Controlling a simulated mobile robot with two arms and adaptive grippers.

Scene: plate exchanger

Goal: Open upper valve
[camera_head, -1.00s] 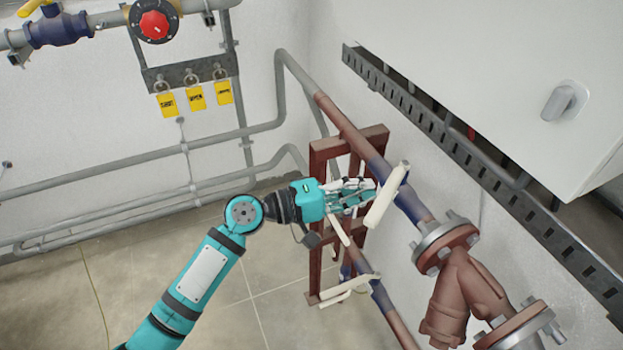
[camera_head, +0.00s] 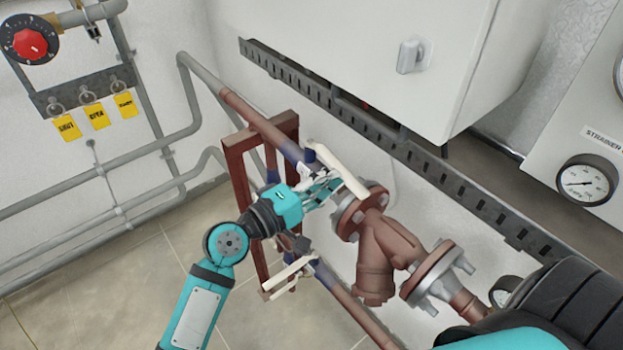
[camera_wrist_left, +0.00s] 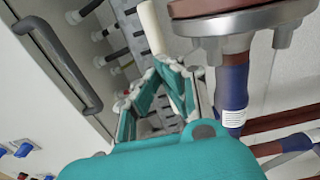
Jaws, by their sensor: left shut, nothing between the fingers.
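The upper valve sits on the red-brown pipe, with a blue body (camera_head: 308,157) and a long cream handle (camera_head: 346,175). The handle lies roughly along the pipe, pointing toward the flange. My left gripper (camera_head: 332,187) is shut and empty, just beside the handle on its near side; I cannot tell whether it touches. In the left wrist view, the shut fingers (camera_wrist_left: 172,72) come together just below the cream handle (camera_wrist_left: 152,27), left of the blue valve section (camera_wrist_left: 233,92). My right gripper is not in view.
A lower valve with a cream handle (camera_head: 287,274) is below my left gripper. A flanged red-brown strainer (camera_head: 375,260) is to the right. A slotted metal rail (camera_head: 400,148) and a white cabinet (camera_head: 375,60) are behind. A pressure gauge (camera_head: 586,181) is far right.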

